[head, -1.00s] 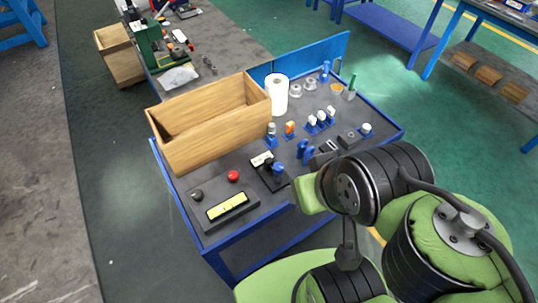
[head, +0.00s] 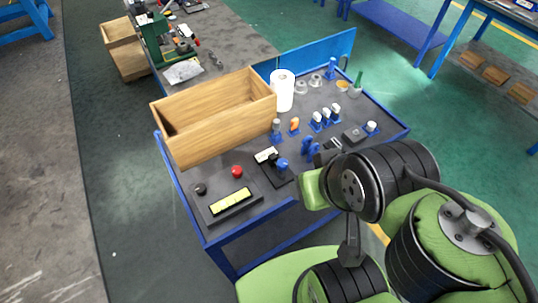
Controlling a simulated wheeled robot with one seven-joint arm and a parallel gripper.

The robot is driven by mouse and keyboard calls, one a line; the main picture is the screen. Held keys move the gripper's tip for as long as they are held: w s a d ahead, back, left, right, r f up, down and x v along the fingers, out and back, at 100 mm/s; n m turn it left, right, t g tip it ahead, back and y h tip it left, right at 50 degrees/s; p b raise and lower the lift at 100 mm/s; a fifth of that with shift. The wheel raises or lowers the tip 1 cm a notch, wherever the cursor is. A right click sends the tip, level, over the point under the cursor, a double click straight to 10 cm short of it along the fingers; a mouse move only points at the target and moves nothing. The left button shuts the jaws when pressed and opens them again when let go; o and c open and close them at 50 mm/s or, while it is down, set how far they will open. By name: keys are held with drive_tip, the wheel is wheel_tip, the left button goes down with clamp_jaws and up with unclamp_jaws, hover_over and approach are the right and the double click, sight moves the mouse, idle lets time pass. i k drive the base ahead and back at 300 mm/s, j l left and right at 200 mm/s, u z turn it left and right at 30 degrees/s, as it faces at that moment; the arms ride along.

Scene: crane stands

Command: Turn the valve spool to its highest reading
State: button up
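What looks like the valve spool (head: 282,164) is a small blue knob on a dark base plate, near the front of the blue-edged bench (head: 225,251). A small white label plate (head: 266,155) stands beside it at the left. Its reading is too small to make out. My green and black arm fills the lower right and its near part ends just right of the knob. My gripper cannot be made out in this view, so its opening and its place relative to the knob are hidden.
An open wooden box (head: 215,130) stands behind. A white roll (head: 282,90) and several small blue-based fittings occupy the right half.

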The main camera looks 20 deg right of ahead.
sight(281, 163)
drive_tip(key=l+u, duration=0.15)
drive_tip(key=u, duration=0.25)
drive_tip(key=l+u, duration=0.2)
drive_tip(key=u, duration=0.2)
drive_tip(key=l+u, duration=0.15)
drive_tip(key=u, duration=0.3)
drive_tip(key=k+l+u, duration=0.1)
drive_tip(key=u, duration=0.3)
